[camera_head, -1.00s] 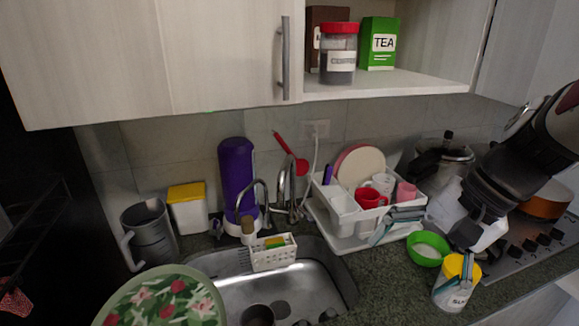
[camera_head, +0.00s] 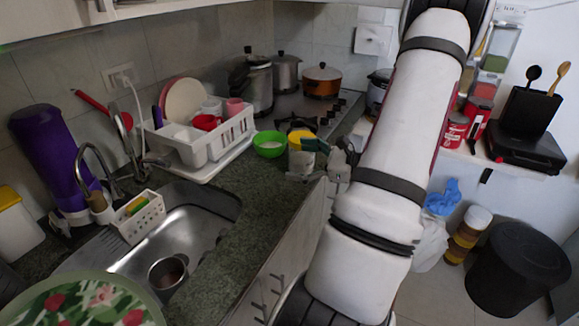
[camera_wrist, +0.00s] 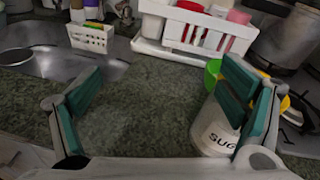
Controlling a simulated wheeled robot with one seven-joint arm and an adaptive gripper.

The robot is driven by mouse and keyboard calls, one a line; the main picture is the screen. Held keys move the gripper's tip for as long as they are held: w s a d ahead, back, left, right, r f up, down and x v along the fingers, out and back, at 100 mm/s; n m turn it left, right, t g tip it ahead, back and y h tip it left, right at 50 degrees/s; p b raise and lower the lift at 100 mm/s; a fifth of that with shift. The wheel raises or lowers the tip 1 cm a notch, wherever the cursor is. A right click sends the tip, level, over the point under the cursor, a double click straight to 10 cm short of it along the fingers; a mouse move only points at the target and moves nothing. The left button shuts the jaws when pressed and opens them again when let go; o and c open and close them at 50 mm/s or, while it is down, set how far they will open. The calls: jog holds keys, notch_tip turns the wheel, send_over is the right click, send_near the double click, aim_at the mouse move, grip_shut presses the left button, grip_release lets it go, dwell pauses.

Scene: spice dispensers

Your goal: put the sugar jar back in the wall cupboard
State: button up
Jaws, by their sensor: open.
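The sugar jar (camera_head: 300,137) is white with a yellow lid and stands on the counter beside the green bowl, partly hidden by my gripper. In the wrist view, the sugar jar (camera_wrist: 212,132) shows its "SUG" label near the right finger, which covers part of it. My gripper (camera_wrist: 165,105) is open, with teal finger pads spread wide. Bare counter shows between the left finger and the jar. I cannot tell whether the right finger touches the jar. In the head view, only the lower edge of the wall cupboard (camera_head: 70,18) shows at the top left.
The green bowl (camera_head: 269,144) sits close to the jar. A white dish rack (camera_head: 205,145) and the sink (camera_head: 190,215) lie to the left. The stove (camera_head: 310,112) with pots is behind. Counter (camera_head: 240,185) in front of the rack is clear.

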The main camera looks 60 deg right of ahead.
aim_at(312, 160)
jog(key=s+d+f+m+t+h+b, duration=0.1)
jog(key=s+d+f+m+h, duration=0.6)
jog(key=s, duration=0.1)
jog(key=x, duration=0.8)
jog(key=shift+w+d+r, duration=0.1)
jog(key=shift+d+r, duration=0.15)
jog(key=shift+r, duration=0.05)
jog(key=shift+p+x, duration=0.5)
jog(key=shift+x, duration=2.25)
jog(key=shift+a+r, duration=0.15)
jog(key=shift+r, duration=0.05)
jog(key=c, duration=2)
jog(key=shift+r, duration=0.1)
